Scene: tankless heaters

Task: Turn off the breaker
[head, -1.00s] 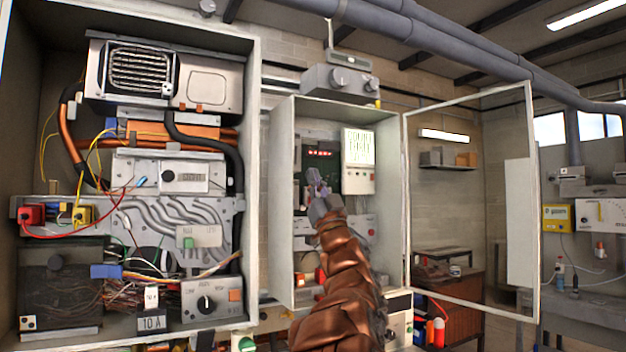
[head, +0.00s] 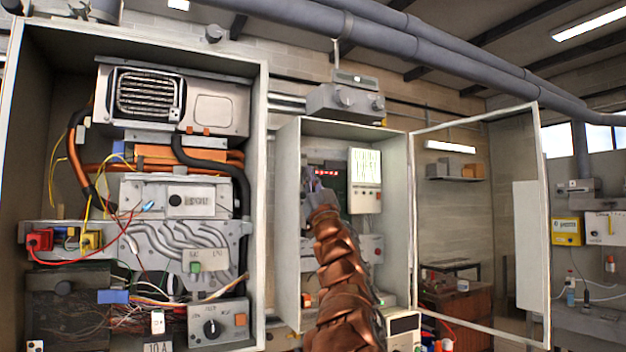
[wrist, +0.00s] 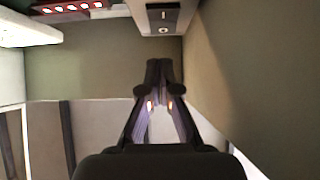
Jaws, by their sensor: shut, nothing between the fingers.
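The open metal cabinet (head: 289,210) at the middle of the head view holds a dark panel with a row of red lights (head: 327,172). The lights also show at the top left of the wrist view (wrist: 75,7). A small grey box with a black switch (wrist: 163,15) is at the top of the wrist view; I cannot tell for sure that it is the breaker. My gripper (wrist: 159,68) is shut and empty, its fingertips together below that box and apart from it in the picture. In the head view my gripper (head: 316,182) is in front of the cabinet, and my arm hides its lower middle.
A glazed door (head: 548,230) stands open at the cabinet's right. A large open cabinet with wires (head: 262,120) is at the left. A white meter (head: 364,178) sits right of the lights. A side wall (wrist: 240,75) is close at right in the wrist view.

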